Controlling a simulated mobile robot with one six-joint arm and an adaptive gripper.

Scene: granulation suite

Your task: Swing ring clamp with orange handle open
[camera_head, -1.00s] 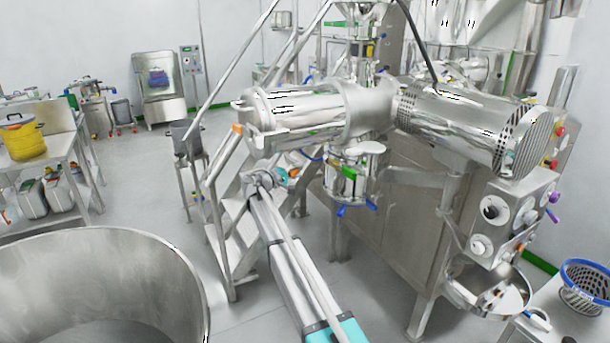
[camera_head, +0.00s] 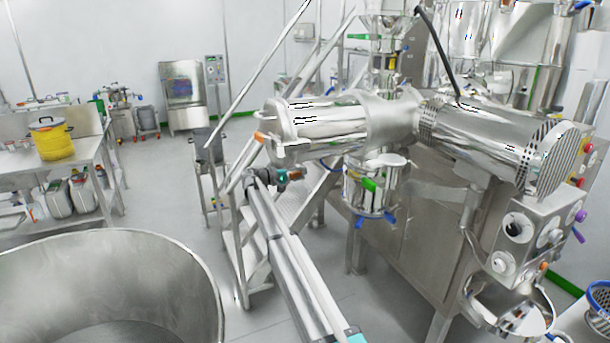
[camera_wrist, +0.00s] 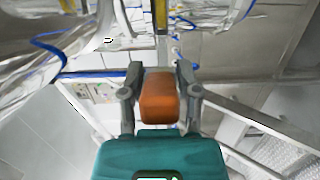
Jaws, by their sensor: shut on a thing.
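The orange handle (camera_wrist: 158,97) is a blocky grip that sits between the two fingers of my gripper (camera_wrist: 158,88) in the wrist view. The fingers are shut on its sides. In the head view my gripper (camera_head: 294,175) is small, below the left part of the horizontal steel cylinder (camera_head: 320,125) and in front of the metal stairs. Another small orange part (camera_head: 259,137) shows at the cylinder's left end.
A steel vessel with blue handles (camera_head: 368,188) hangs close to the right of my gripper. Metal stairs (camera_head: 240,245) stand behind my arm. A large round steel bin (camera_head: 110,245) fills the lower left. A panel with knobs (camera_head: 530,235) is at the right.

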